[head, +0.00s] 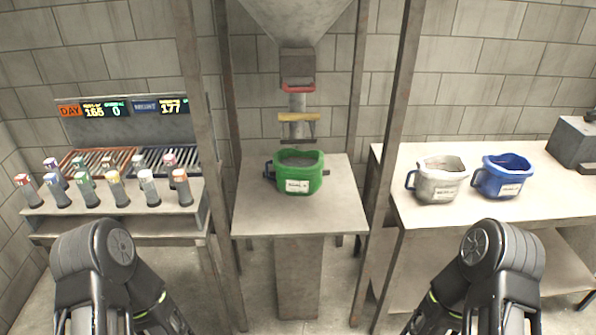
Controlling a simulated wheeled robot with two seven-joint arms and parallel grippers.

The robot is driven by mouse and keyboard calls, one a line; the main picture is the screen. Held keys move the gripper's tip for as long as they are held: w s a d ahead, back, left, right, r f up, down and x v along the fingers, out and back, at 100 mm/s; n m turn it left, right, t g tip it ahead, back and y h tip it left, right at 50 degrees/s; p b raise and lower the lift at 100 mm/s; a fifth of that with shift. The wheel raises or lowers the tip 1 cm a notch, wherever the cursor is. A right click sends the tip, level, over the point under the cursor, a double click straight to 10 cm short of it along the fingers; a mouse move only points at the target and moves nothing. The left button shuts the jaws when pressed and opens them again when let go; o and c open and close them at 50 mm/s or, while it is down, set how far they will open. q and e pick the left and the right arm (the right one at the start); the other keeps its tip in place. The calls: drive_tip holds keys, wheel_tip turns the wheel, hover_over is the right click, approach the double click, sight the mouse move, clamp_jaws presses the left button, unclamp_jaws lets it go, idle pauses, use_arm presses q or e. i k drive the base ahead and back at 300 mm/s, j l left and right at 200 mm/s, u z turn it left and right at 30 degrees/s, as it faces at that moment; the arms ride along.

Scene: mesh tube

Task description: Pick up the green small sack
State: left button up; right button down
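The green small sack (299,173) stands upright on the small middle table (299,217), under the spout of a hopper. It has an open top, a white label on its front and a dark handle on its left side. My two arms show at the bottom left and bottom right of the head view. Both grippers are out of view, and neither arm touches the sack.
A white sack (437,184) and a blue sack (502,177) stand on the right table (472,212). Metal posts (392,130) flank the middle table. The hopper spout (297,100) hangs above the green sack. Several capped cylinders (117,191) stand on the left bench.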

sight(298, 173)
drive_tip(key=i+l+z, duration=0.15)
drive_tip(key=i+l, duration=0.15)
drive_tip(key=i+l+z, duration=0.15)
drive_tip(key=i, duration=0.3)
drive_tip(key=i+l+z, duration=0.15)
drive_tip(key=i+l, duration=0.1)
drive_tip(key=i, duration=0.1)
